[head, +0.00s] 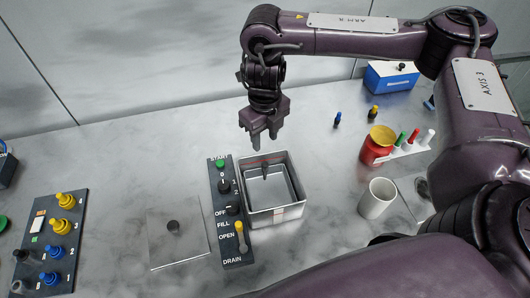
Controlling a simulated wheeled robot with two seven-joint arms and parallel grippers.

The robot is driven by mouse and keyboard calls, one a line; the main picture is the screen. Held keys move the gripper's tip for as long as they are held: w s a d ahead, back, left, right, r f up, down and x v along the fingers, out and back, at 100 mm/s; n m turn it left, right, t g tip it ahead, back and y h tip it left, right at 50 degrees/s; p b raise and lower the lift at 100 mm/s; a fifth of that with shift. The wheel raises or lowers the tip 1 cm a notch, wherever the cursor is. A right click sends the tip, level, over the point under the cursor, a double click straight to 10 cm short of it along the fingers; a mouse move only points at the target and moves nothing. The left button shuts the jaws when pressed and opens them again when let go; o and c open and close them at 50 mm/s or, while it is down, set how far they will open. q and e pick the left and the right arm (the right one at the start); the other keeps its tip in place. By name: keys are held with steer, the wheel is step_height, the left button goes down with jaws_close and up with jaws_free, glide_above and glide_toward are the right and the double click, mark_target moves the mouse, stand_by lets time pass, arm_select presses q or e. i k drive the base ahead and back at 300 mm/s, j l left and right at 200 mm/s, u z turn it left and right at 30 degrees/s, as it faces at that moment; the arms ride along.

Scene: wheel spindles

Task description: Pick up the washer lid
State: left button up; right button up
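The washer is an open square metal tub (290,214) beside a dark control panel (224,215) with START, FILL and DRAIN labels. My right gripper (263,140) points down above the table behind the tub, to the right of and behind the lid. Its two fingers are apart with nothing between them. My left gripper is not in view.
A board with yellow and blue knobs (42,238) lies at the left. A red container with a yellow top (376,147), a white cup (376,199), a rack of coloured markers (411,148) and a blue box (391,78) stand at the right. Around the lid is clear.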

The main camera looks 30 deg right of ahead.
mark_target(177, 233)
steer(key=k, duration=1.5)
